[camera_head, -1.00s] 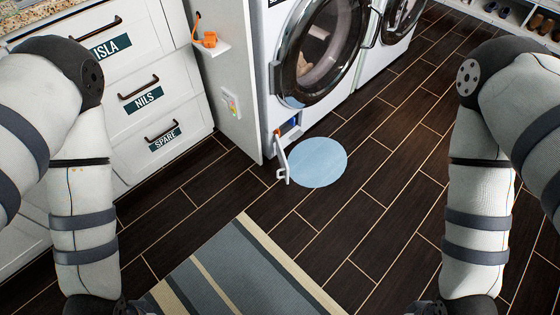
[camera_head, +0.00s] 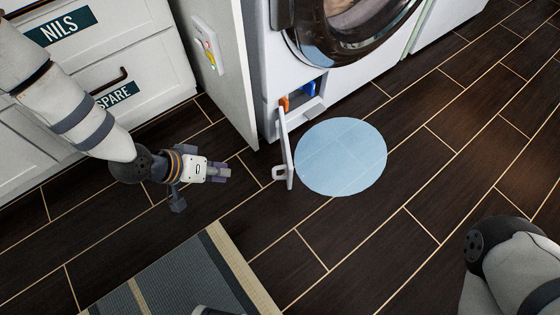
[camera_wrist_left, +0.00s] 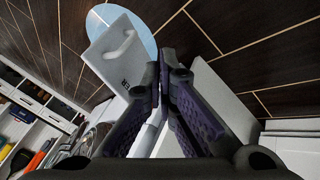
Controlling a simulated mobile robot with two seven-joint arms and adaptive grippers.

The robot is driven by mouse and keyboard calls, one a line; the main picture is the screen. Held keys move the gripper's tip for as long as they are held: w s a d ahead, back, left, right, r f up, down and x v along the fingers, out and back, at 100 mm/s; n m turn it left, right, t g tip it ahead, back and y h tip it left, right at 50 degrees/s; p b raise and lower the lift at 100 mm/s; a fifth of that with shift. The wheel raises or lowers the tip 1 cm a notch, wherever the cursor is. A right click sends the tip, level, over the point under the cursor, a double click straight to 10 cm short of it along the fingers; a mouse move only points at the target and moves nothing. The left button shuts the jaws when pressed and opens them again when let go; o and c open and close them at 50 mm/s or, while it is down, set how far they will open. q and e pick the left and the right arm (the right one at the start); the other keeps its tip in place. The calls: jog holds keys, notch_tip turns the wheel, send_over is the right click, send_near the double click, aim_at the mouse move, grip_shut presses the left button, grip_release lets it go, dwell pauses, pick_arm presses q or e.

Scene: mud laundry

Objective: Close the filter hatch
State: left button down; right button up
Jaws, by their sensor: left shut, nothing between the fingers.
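The filter hatch (camera_head: 286,148) is a small white door low on the front of the washing machine (camera_head: 300,60). It stands swung open, out over the floor, with a handle loop at its outer end. The opening (camera_head: 305,98) behind it shows orange and blue parts. My left gripper (camera_head: 227,172) is shut and empty, low over the floor to the left of the hatch and apart from it. In the left wrist view the hatch (camera_wrist_left: 115,50) appears just left of the shut fingers (camera_wrist_left: 163,55). My right gripper is out of view; only part of that arm shows.
A light blue disc (camera_head: 342,157) lies on the dark floor right of the hatch. A white side panel (camera_head: 222,75) stands left of the washer, beside drawers (camera_head: 90,60). A striped mat (camera_head: 185,280) lies in front. The floor to the right is clear.

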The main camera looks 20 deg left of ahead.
pick_arm(q)
jog(key=w+d+f+b, duration=0.5)
jog(key=w+d+f, duration=0.1)
jog(key=d+f, duration=0.1)
jog(key=shift+d+f, duration=0.3)
jog(key=shift+f, duration=0.15)
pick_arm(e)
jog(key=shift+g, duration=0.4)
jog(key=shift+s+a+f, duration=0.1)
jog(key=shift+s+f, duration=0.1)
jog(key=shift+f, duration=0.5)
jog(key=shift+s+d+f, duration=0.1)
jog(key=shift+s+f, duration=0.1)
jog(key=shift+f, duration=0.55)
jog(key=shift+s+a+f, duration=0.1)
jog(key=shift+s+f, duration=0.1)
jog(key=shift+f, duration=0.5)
